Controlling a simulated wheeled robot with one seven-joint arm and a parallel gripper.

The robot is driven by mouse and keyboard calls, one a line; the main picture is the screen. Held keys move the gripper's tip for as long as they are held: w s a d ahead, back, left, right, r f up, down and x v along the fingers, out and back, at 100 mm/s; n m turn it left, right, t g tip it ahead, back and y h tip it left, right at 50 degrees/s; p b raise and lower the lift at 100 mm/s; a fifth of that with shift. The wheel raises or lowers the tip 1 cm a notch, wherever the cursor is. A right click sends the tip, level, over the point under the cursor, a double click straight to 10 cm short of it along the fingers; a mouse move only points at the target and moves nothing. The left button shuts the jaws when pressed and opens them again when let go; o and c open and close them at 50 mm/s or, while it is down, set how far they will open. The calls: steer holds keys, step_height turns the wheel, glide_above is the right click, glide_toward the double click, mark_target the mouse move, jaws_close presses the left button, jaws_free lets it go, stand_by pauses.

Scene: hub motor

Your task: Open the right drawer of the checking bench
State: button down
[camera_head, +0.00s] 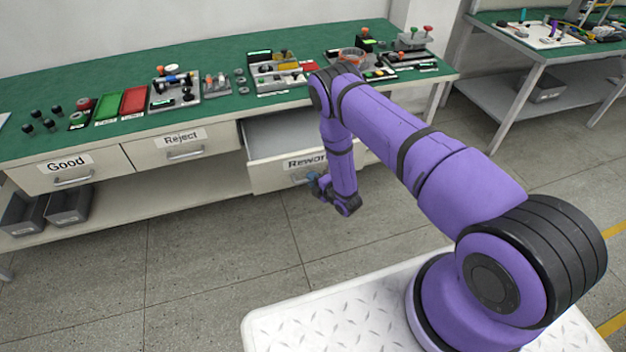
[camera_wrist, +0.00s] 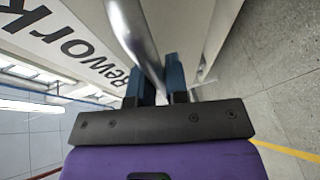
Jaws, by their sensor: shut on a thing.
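The right drawer, labelled "Rework" (camera_head: 268,176), stands pulled out from the checking bench (camera_head: 205,118), with its empty-looking grey interior visible from above. Its front and label also show at the upper left of the wrist view (camera_wrist: 62,45). My gripper (camera_head: 314,181) is low in front of this drawer front, partly hidden by my arm in the head view. In the wrist view, the two blue fingers of my gripper (camera_wrist: 157,76) are shut on the metal drawer handle (camera_wrist: 134,32).
The "Good" drawer (camera_head: 50,178) and "Reject" drawer (camera_head: 165,155) are closed. Grey bins (camera_head: 68,207) sit on the lower shelf at left. Motor parts and fixtures cover the green top. A second table (camera_head: 535,48) stands at right. The floor before the bench is clear.

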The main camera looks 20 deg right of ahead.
steer(key=shift+s, duration=0.1)
steer(key=c, duration=1.1)
jaws_free()
steer(key=shift+c, duration=0.2)
steer(key=v, duration=1)
steer(key=shift+s+d, duration=0.2)
steer(key=shift+s, duration=0.15)
steer(key=shift+r, duration=0.1)
